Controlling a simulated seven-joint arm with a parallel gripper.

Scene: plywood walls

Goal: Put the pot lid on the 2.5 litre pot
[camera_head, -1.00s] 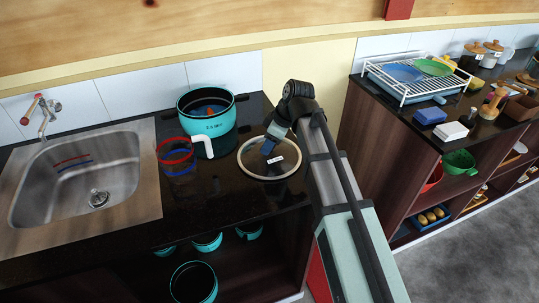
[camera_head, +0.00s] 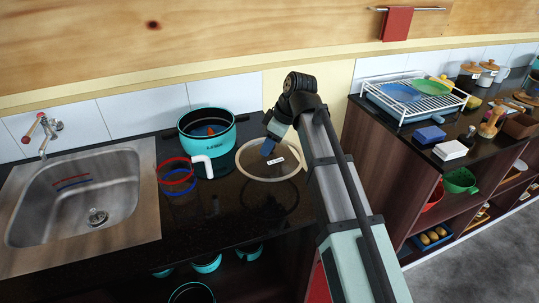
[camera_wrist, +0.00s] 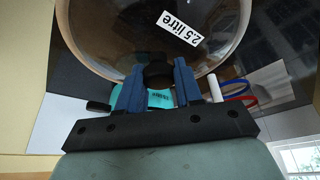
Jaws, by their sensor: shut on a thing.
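The pot lid (camera_head: 243,172) is a round clear disc with a pale rim and a white label. The wrist view shows the lid (camera_wrist: 239,40) close up, with its label reading "2.5 litre". My gripper (camera_head: 268,146) is shut on the lid's dark knob, with a blue finger on each side of it (camera_wrist: 157,75). The lid is held above the counter, its dark outline visible below. The teal pot (camera_head: 208,142) stands open on the counter, left of the lid. It has printing on its side and something orange inside. Part of it also shows between my fingers (camera_wrist: 160,99).
Red and blue rings (camera_head: 177,176) with a white handle (camera_head: 203,166) stand in front of the pot. A sink (camera_head: 75,205) is at the left. A second counter at the right carries a dish rack (camera_head: 415,100). Several teal pots sit on the shelf below.

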